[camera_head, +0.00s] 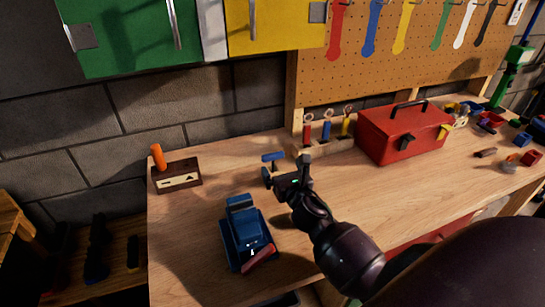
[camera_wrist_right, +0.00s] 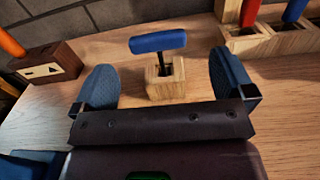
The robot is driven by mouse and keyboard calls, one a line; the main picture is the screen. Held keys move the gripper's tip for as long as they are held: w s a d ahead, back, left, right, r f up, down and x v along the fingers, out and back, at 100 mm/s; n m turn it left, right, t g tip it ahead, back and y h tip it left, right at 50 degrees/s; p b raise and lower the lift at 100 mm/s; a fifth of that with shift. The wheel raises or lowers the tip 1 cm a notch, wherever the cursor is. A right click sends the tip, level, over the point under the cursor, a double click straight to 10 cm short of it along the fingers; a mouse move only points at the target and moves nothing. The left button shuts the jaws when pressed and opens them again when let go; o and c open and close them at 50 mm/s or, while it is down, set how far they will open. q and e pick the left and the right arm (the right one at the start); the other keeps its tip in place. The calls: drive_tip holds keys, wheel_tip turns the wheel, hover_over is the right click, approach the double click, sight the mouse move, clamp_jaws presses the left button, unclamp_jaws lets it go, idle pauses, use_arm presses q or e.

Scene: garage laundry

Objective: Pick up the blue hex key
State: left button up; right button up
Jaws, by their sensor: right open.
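The blue hex key has a blue bar handle (camera_head: 273,157) and a dark shaft; its handle also shows in the right wrist view (camera_wrist_right: 158,42). It stands upright in a small light wooden block (camera_wrist_right: 153,88) on the workbench. My right gripper (camera_head: 284,170) is open and empty, low over the bench in front of the block. In the right wrist view its two dark blue fingers (camera_wrist_right: 163,84) stand wide apart, one to each side of the block. The handle is above and beyond them, apart from both. My left gripper is not in view.
A blue vise-like object (camera_head: 244,233) with a red part stands nearby at front left. A dark wooden block (camera_head: 177,179) with an orange handle is at left. Behind are a wooden rack (camera_head: 331,147) of screwdrivers and a red toolbox (camera_head: 402,134). Bare bench lies between.

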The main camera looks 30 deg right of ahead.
drive_tip(key=shift+x, duration=0.95)
drive_tip(key=shift+a+x, duration=0.1)
drive_tip(key=shift+x, duration=1.1)
drive_tip(key=shift+a+x, duration=0.15)
drive_tip(key=shift+x, duration=1.1)
drive_tip(key=c, duration=0.9)
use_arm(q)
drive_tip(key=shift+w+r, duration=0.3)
use_arm(e)
drive_tip(key=shift+w+r+p, duration=0.1)
drive_tip(key=shift+r+p, duration=0.3)
drive_tip(key=shift+r, duration=0.15)
wheel_tip(320, 180, up, 18)
drive_tip(key=p, duration=0.2)
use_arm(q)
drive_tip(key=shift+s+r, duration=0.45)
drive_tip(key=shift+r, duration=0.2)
use_arm(e)
wheel_tip(320, 180, up, 7)
hover_over(273, 153)
drive_tip(key=shift+a+f, duration=0.1)
